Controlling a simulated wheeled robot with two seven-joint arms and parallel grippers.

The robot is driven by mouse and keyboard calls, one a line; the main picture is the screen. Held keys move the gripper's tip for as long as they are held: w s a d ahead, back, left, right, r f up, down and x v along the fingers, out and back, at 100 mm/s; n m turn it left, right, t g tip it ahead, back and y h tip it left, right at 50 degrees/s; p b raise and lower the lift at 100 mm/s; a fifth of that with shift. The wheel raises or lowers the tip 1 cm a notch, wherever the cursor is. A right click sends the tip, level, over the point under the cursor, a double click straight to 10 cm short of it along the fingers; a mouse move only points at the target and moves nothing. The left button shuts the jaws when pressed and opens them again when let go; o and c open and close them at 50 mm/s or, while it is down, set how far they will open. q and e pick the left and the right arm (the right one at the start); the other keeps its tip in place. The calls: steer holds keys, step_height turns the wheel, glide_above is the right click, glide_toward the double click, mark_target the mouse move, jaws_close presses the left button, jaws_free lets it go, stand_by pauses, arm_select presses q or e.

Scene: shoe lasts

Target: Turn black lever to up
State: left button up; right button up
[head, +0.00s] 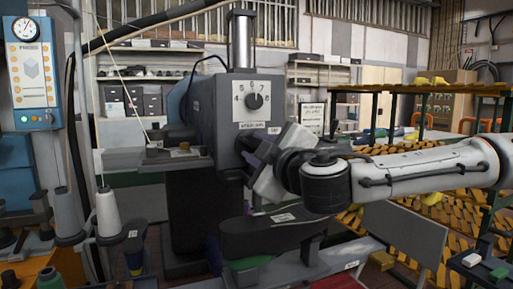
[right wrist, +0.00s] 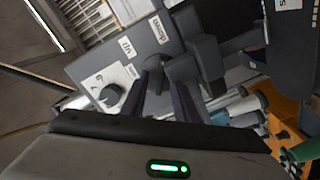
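The grey machine (head: 250,105) stands in the middle of the head view, with a round dial and labels on its front. The black lever (right wrist: 156,76) shows in the right wrist view on the machine's face, below a label reading "UP". My right gripper (right wrist: 160,88) is at this face, its two dark fingers apart with the lever between their tips; I cannot tell whether they touch it. My left gripper is not in view.
The dial (head: 255,101) is just above the right gripper. A dark machine arm (head: 270,238) juts out below. A white thread cone (head: 107,212) stands at the left. Racks of yellow-brown shoe lasts (head: 445,140) are at the right, behind my right arm.

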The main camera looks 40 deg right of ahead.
jaws_close()
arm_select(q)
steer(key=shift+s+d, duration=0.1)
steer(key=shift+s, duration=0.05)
